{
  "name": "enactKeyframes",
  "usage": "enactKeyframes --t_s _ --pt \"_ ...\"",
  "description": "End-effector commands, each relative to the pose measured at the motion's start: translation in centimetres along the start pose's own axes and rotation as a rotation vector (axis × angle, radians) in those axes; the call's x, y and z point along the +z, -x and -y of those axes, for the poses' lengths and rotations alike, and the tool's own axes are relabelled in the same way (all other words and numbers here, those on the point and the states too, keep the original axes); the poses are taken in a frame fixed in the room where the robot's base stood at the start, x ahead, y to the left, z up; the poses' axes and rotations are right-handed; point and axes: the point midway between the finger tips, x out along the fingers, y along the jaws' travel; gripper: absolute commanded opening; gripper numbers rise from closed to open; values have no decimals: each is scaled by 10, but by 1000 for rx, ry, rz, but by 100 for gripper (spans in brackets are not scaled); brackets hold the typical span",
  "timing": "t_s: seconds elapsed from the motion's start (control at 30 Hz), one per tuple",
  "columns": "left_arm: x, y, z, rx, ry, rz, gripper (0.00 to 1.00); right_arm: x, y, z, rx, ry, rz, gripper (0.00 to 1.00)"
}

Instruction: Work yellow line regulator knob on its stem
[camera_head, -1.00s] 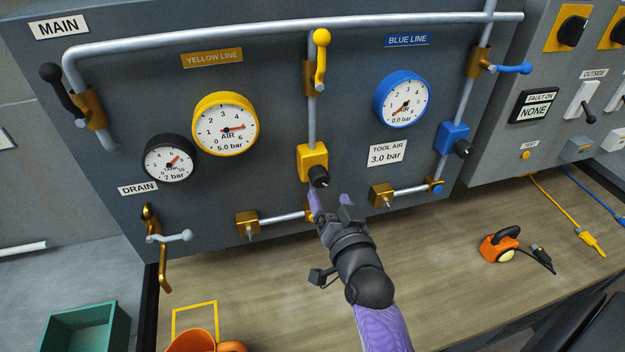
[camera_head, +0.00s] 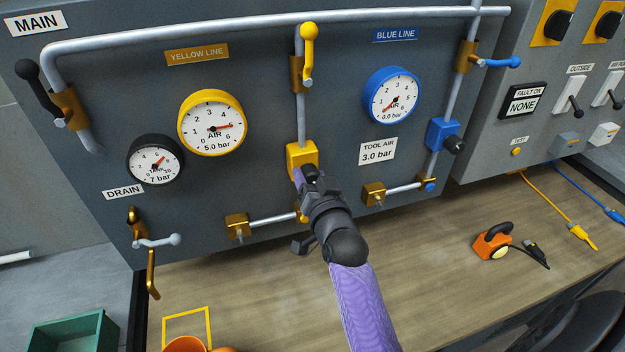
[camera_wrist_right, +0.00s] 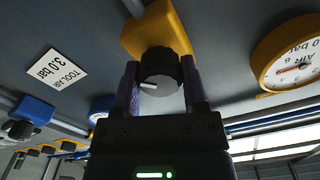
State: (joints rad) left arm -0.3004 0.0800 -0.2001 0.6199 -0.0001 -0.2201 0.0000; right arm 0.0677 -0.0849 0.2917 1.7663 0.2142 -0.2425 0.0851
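The yellow line regulator (camera_head: 302,155) is a yellow block on the pipe below the yellow-handled valve. Its black knob (camera_wrist_right: 161,77) with a grey face and white pointer mark shows in the right wrist view; the mark points left. My right gripper (camera_head: 309,176) is at the knob, with one purple finger on each side. In the right wrist view I see little or no gap, but cannot tell if the fingers press on it. The yellow gauge (camera_head: 212,123) reads about 5.0 bar. My left gripper is not in view.
The blue regulator (camera_head: 442,135) and blue gauge (camera_head: 392,95) sit to the right. The placard (camera_head: 377,151) says tool air 3.0 bar. A lower pipe with brass fittings (camera_head: 237,226) runs under the gripper. An orange tool (camera_head: 493,241) lies on the bench; a green bin (camera_head: 72,333) is at lower left.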

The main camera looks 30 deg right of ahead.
Motion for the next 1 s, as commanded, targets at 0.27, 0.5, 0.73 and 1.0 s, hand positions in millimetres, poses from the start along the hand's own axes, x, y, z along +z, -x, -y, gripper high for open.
enactKeyframes --t_s 0.27,0.5,0.73,1.0 --pt "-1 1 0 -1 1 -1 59 0 1 0 0 0 1 0" --pt "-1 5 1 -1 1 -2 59 0 6 0 1 1 3 0" --pt "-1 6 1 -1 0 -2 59 1 9 0 1 0 2 67" --pt "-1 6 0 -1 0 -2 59 0 8 0 0 0 1 96"
